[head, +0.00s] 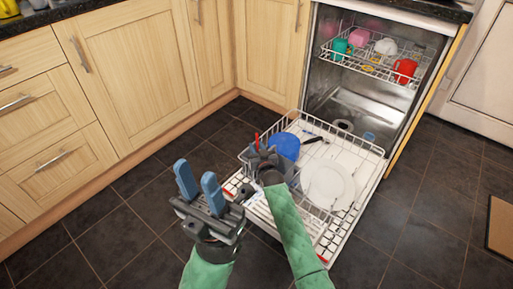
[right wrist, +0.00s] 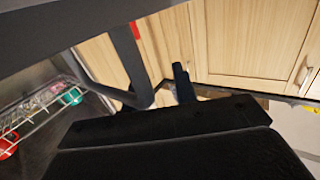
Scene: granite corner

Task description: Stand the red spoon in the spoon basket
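A thin red piece (head: 257,141), likely part of the red spoon, stands up at my right gripper (head: 268,157) in the head view. It also shows as a red tip (right wrist: 134,30) at the top of the right wrist view. The rest of it is hidden. My right gripper is over the left part of the pulled-out lower rack; its fingers are too dark and covered to tell whether they grip it. My left gripper (head: 199,190), with two blue fingers apart, is open and empty, left of the rack. I cannot make out the spoon basket clearly.
The lower dishwasher rack (head: 372,150) holds a blue bowl (head: 284,146) and a white plate (head: 328,184). The upper rack (head: 378,72) holds several cups, including a red cup (head: 404,70). Wooden cabinets (head: 125,75) stand at left. Dark floor (head: 90,245) is clear.

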